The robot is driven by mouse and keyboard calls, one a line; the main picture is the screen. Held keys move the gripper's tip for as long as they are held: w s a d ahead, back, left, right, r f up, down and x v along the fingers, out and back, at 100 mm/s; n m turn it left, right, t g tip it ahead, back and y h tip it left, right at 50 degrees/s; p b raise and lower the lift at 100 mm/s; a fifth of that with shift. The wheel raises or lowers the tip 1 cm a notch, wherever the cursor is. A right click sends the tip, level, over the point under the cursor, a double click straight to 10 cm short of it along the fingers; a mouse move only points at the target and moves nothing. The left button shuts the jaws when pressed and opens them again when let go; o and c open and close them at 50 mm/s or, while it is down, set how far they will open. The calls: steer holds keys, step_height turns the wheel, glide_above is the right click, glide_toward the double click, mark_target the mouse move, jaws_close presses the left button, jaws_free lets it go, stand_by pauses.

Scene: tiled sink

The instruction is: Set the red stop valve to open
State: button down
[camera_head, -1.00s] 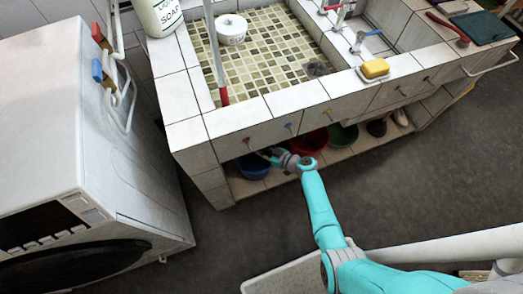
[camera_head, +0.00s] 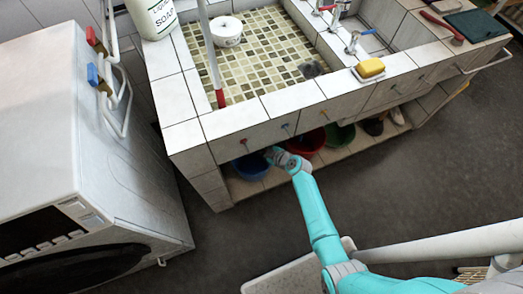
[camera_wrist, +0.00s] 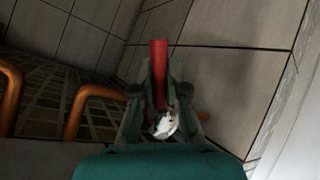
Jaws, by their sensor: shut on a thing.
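The red stop valve shows in the wrist view as a straight red lever (camera_wrist: 159,62) with a pale metal body (camera_wrist: 164,125) at its near end. My gripper (camera_wrist: 159,92) is shut on this lever, one finger on each side, and the lever points away from the camera. In the head view my gripper (camera_head: 270,153) is at the underside of the tiled sink front, close to the blue basin. The lever cannot be made out there, and the fingers are partly hidden.
Orange pipes (camera_wrist: 88,108) stand left of my gripper in the wrist view, and a tiled wall (camera_wrist: 225,85) is close on the right. Below the sink are a blue basin (camera_head: 250,167) and a red basin (camera_head: 306,144). A white washing machine (camera_head: 75,150) stands left.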

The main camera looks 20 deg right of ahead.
steer(key=shift+d+r+n+h, duration=0.25)
steer(key=shift+n+h, duration=0.25)
steer(key=shift+h, duration=0.2)
steer(key=c, duration=1.2)
jaws_free()
steer(key=shift+s, duration=0.1)
steer(key=v, duration=1.2)
